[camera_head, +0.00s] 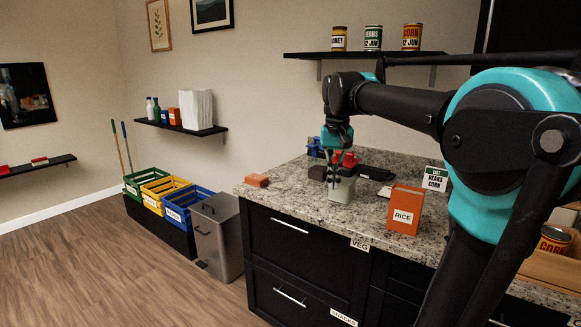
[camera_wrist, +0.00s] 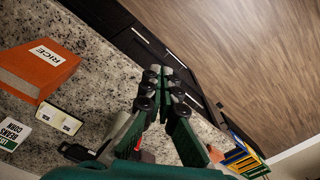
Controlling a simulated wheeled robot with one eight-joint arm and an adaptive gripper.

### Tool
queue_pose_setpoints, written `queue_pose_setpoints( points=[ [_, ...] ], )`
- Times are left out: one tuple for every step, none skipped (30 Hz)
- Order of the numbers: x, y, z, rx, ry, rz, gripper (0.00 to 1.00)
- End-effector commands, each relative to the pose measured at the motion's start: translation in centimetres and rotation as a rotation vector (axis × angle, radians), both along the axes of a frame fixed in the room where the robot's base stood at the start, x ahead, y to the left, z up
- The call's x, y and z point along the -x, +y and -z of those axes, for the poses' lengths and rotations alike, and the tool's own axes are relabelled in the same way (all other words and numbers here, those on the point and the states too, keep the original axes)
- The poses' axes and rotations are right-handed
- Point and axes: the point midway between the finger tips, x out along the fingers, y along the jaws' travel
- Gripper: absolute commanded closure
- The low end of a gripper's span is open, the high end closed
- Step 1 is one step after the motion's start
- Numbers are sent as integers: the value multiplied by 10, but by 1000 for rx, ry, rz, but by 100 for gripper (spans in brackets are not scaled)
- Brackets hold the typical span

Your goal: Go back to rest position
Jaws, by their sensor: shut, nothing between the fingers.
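My gripper (camera_head: 334,183) hangs from the arm above the granite counter (camera_head: 290,205) in the head view, pointing down. In the wrist view its two green fingers (camera_wrist: 165,74) meet at the tips, with nothing between them.
An orange RICE box (camera_head: 405,210) stands right of the gripper, and a small orange block (camera_head: 257,180) lies left. Red and blue items (camera_head: 314,147) and a list card (camera_head: 435,179) are behind. A shelf (camera_head: 365,54) with cans hangs above. Bins and crates (camera_head: 158,192) stand left.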

Motion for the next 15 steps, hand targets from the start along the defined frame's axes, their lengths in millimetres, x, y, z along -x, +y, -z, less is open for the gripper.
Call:
queue_pose_setpoints(
  points=[
    [2, -2, 6, 0, -5, -1, 100],
    [2, -2, 10, -1, -8, -3, 100],
    [3, -3, 14, -3, -13, -4, 100],
    [4, -4, 19, -3, -18, -5, 100],
    [4, -5, 22, -4, -23, -6, 100],
    [6, -7, 29, -4, -30, -8, 100],
    [7, -8, 34, -5, -34, -9, 100],
    [8, -9, 39, -5, -39, -10, 100],
    [10, -11, 46, -6, -47, -12, 100],
    [11, -13, 53, -6, -54, -14, 100],
    [13, -14, 59, -8, -61, -16, 100],
    [16, -17, 68, -8, -70, -18, 100],
    [18, -18, 76, -9, -78, -20, 100],
    [20, -20, 83, -9, -86, -22, 100],
    [24, -23, 94, -10, -99, -26, 100]
  ],
)
